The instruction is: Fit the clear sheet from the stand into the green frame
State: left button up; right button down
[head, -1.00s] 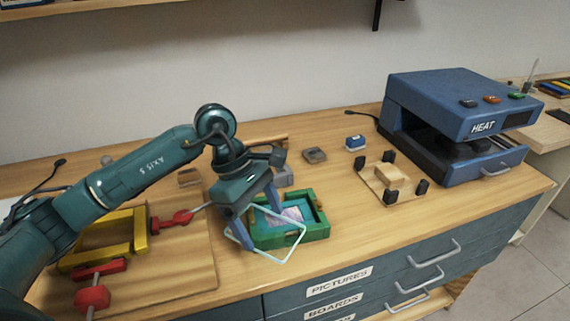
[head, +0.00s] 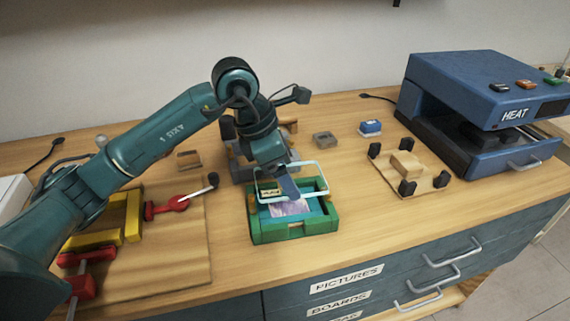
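The green frame (head: 293,230) lies on the wooden bench top, with a purple and blue picture (head: 290,208) inside it. The clear sheet (head: 325,182), seen mainly by its pale rim, is above the frame's back part and looks roughly level. My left gripper (head: 280,188) comes down over the sheet's back left side and appears to hold it; one finger shows in front, and the other is mostly hidden. A small gap seems to stay between sheet and frame, though contact cannot be told. My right gripper is not in view. I cannot make out the stand for certain behind my wrist.
A wooden jig with black corner posts (head: 408,187) and a blue heat press (head: 480,110) stand at right. Small blocks (head: 325,140) lie behind. The bench front right of the frame is clear.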

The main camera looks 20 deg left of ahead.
pick_arm(q)
notch_tip(320, 180, down, 2)
jog(key=shift+f+b, duration=0.1)
jog(key=shift+b, duration=0.4)
notch_tip(320, 180, down, 3)
jog(key=shift+r+b, duration=0.2)
jog(key=shift+b, duration=0.95)
jog(key=shift+f+b, duration=0.35)
jog(key=shift+f, duration=0.25)
jog(key=shift+f+b, duration=0.15)
jog(key=shift+b, duration=0.15)
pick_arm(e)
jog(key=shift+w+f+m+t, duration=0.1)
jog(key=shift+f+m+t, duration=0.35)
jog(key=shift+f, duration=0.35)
pick_arm(q)
jog(key=shift+f, duration=0.15)
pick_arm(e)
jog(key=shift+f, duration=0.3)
pick_arm(q)
jog(key=o, duration=1)
jog(key=shift+c, duration=0.2)
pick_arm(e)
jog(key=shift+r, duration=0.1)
